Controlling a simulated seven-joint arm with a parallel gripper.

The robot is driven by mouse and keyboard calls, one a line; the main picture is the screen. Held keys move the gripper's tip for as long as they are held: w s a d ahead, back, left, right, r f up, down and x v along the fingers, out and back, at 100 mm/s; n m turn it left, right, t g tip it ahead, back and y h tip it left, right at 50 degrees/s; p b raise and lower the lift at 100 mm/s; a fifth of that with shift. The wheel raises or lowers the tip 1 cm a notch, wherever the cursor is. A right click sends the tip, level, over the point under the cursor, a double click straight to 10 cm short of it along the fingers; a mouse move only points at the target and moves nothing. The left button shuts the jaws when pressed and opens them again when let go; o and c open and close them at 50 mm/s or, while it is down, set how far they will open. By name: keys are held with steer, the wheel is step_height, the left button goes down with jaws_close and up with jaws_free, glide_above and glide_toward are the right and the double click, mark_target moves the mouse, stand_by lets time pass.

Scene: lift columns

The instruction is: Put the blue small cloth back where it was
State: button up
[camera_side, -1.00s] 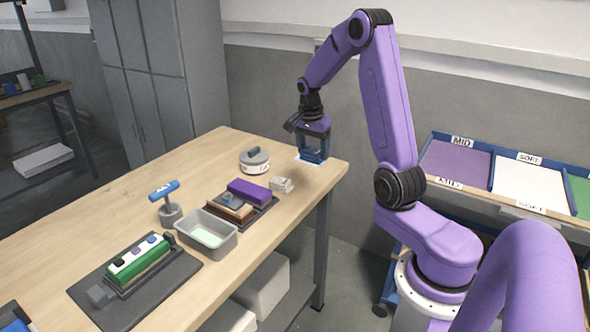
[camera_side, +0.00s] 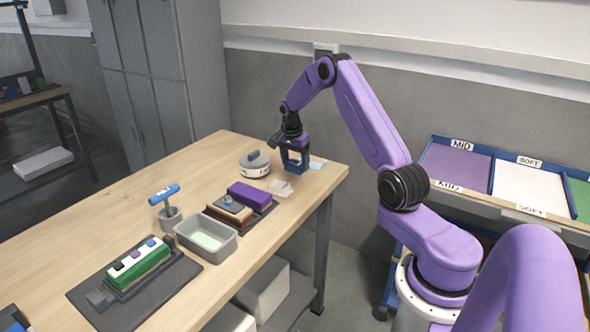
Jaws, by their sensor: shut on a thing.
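My gripper (camera_side: 293,172) is above the right part of the wooden table, pointing down, with its blue fingers close over a small whitish thing (camera_side: 281,188). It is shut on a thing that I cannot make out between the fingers. A small flat light blue patch, which looks like the blue small cloth (camera_side: 318,163), lies on the table near its far right edge, just right of my gripper. Part of it is hidden behind the gripper.
A round grey-and-white pot (camera_side: 254,164) stands left of my gripper. A dark tray with a purple block (camera_side: 249,195), a grey bin (camera_side: 206,240) and a blue-handled tool (camera_side: 164,194) stand nearer. Labelled trays (camera_side: 455,165) are at right. The table's far left is clear.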

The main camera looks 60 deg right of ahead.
mark_target(294, 163)
steer(key=shift+w+d+f, duration=0.1)
steer(key=shift+f, duration=1.55)
steer(key=shift+f, duration=0.2)
steer(key=o, duration=1)
steer(key=shift+r, duration=0.15)
